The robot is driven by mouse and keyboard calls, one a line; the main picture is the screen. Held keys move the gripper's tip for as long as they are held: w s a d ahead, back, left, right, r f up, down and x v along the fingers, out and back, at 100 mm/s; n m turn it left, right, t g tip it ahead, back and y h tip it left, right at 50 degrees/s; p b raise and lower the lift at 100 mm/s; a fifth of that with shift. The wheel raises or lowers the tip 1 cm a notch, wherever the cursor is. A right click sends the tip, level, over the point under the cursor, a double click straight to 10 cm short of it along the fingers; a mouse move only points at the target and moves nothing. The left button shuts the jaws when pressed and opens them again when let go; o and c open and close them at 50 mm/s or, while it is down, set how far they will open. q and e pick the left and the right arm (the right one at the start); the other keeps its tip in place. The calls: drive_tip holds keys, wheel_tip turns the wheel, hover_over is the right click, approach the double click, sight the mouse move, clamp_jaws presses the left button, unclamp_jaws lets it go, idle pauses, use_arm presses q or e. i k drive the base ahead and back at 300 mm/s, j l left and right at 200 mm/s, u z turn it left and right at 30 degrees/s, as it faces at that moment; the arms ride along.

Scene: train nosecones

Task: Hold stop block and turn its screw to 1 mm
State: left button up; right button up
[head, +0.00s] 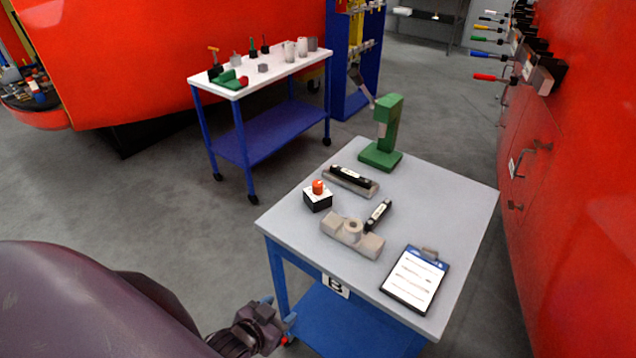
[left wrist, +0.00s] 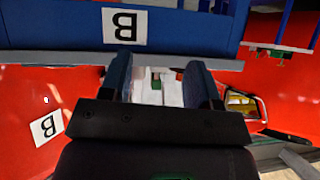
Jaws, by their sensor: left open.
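I cannot tell for sure which object is the stop block, and no screw or scale can be read at this distance. On the grey tabletop (head: 290,222) in the head view lies a beige block (head: 368,245) with a short upright cylinder in its middle. A small black box with an orange knob (head: 318,196) stands to its left. My left gripper (head: 268,322) is low beside the table's near left side, apart from these objects. In the left wrist view its two fingers (left wrist: 160,88) are spread with nothing held between them. My right gripper is not in view.
The table also bears a green stand (head: 386,135), a bar with a black top (head: 350,180), a small black bar (head: 378,214) and a clipboard (head: 415,278). A white-topped cart (head: 285,77) with several small parts stands behind. A red wall (head: 580,180) is on the right.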

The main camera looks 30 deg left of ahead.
sight(318, 188)
drive_tip(key=k+j+z, duration=0.15)
drive_tip(key=j, duration=0.3)
drive_tip(key=j+z, duration=0.1)
drive_tip(key=j, duration=0.4)
drive_tip(key=k+j+z, duration=0.15)
drive_tip(key=j, duration=0.3)
drive_tip(key=j+z, duration=0.2)
drive_tip(key=j, duration=0.2)
drive_tip(key=k+j+z, duration=0.15)
drive_tip(key=j, duration=0.25)
drive_tip(key=j+z, duration=0.2)
drive_tip(key=j, duration=0.2)
drive_tip(key=k+j+z, duration=0.2)
drive_tip(key=j, duration=0.25)
drive_tip(key=j+z, duration=0.45)
drive_tip(key=j, duration=0.4)
drive_tip(key=i, duration=0.05)
